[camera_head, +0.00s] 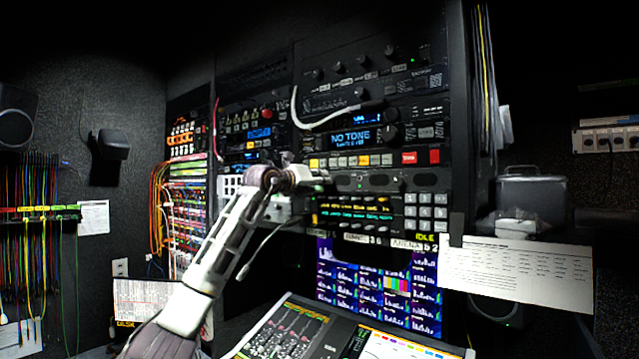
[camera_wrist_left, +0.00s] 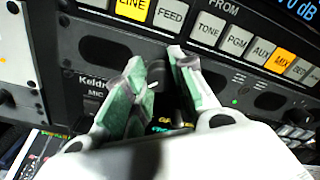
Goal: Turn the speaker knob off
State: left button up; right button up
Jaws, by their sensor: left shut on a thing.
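The speaker panel (camera_head: 375,181) is a dark strip below the row of lit buttons in the head view. My left gripper (camera_head: 312,182) reaches its left part, with the arm rising from the lower left. In the left wrist view, the green-padded fingers of my left gripper (camera_wrist_left: 166,62) close on a dark knob (camera_wrist_left: 160,76) on this panel. The fingers hide most of the knob, so its pointer and setting cannot be read. My right gripper is not in view.
Lit yellow and white buttons (camera_wrist_left: 236,44) run just above the fingers. A small green light (camera_wrist_left: 236,101) shows right of them. A white cable (camera_head: 320,122) hangs over the rack above. A sloped console (camera_head: 300,330) lies below my arm.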

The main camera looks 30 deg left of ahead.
pick_arm(q)
jog(key=o, duration=0.6)
jog(key=shift+w+d+f, duration=0.1)
jog(key=shift+w+f, duration=0.05)
jog(key=shift+f, duration=0.15)
jog(key=shift+o, duration=0.8)
jog(key=shift+r, duration=0.2)
jog(key=shift+s, duration=0.2)
jog(key=s+a, duration=0.1)
jog(key=s, duration=1)
jog(key=shift+s+a, duration=0.2)
jog(key=shift+s, duration=0.15)
